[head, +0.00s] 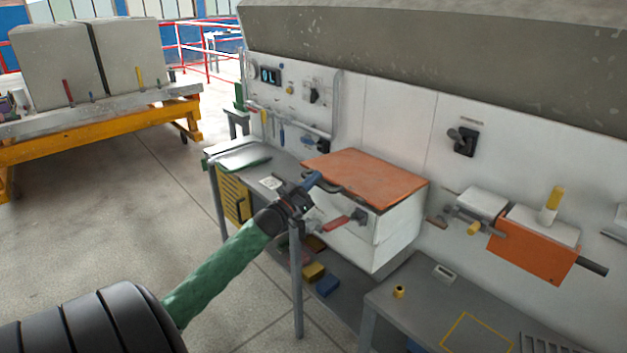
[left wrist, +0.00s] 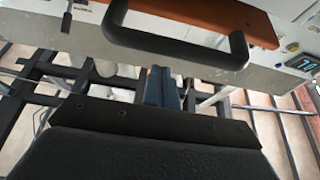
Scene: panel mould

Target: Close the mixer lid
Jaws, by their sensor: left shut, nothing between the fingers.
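The mixer is a white box (head: 395,235) with an orange lid (head: 370,178) on top. The lid lies flat or nearly flat across the box; I cannot tell if a small gap is left under its edge. A dark bar handle sits on the lid's front edge and shows large in the left wrist view (left wrist: 180,50), below the orange lid edge (left wrist: 215,14). My left gripper (head: 314,181) is shut and empty at the handle, its blue fingertips (left wrist: 160,86) just short of the bar in the wrist view. Contact is unclear. My right gripper is out of view.
A red-handled lever (head: 334,224) sticks out from the box front. A grey table (head: 450,300) stands at the right and a grey bench with a tray (head: 244,160) at the left. An orange unit (head: 535,245) is on the wall.

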